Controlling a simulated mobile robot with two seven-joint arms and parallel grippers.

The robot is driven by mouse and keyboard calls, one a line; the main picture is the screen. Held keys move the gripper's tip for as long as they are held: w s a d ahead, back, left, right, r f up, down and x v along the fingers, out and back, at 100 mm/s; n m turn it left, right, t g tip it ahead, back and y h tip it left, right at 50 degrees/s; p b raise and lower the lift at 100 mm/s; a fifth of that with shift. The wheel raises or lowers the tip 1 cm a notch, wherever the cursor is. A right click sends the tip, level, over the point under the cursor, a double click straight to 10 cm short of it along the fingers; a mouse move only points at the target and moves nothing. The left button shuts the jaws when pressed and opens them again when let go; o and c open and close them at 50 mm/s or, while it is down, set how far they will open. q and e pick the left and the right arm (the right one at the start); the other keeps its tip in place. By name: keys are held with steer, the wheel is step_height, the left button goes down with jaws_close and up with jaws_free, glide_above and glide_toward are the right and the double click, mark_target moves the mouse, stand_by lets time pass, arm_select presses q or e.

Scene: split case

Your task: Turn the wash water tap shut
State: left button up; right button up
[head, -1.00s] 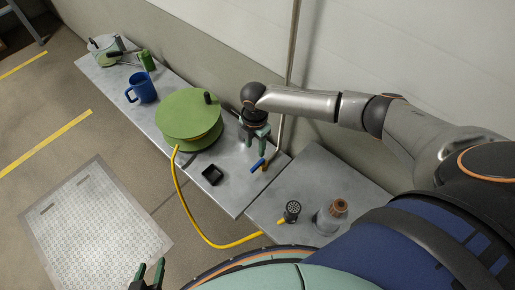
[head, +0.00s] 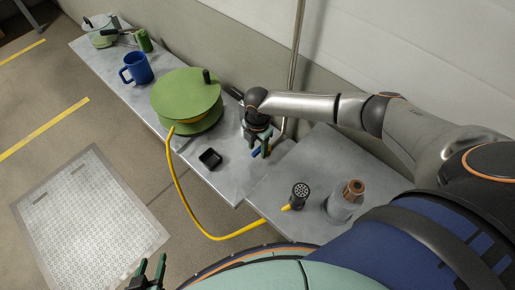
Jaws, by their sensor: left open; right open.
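The tap shows as a small blue lever (head: 254,153) low by the wall pipe (head: 295,60), near where the two grey tables meet. My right gripper (head: 258,149) points down at the blue lever, its green fingers around or just above it. The fingers are apart. They and the wrist hide most of the tap, so I cannot tell whether they touch the lever. My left gripper (head: 151,268) is open and empty at the bottom left, over the floor and far from the tap.
A green hose reel (head: 186,92) stands left of my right gripper. Its yellow hose (head: 178,190) loops over the floor to a black spray head (head: 301,192). A bottle (head: 342,205), a small black tray (head: 210,158) and a blue mug (head: 139,67) stand on the tables.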

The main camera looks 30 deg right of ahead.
jaws_close()
stand_by(0.4)
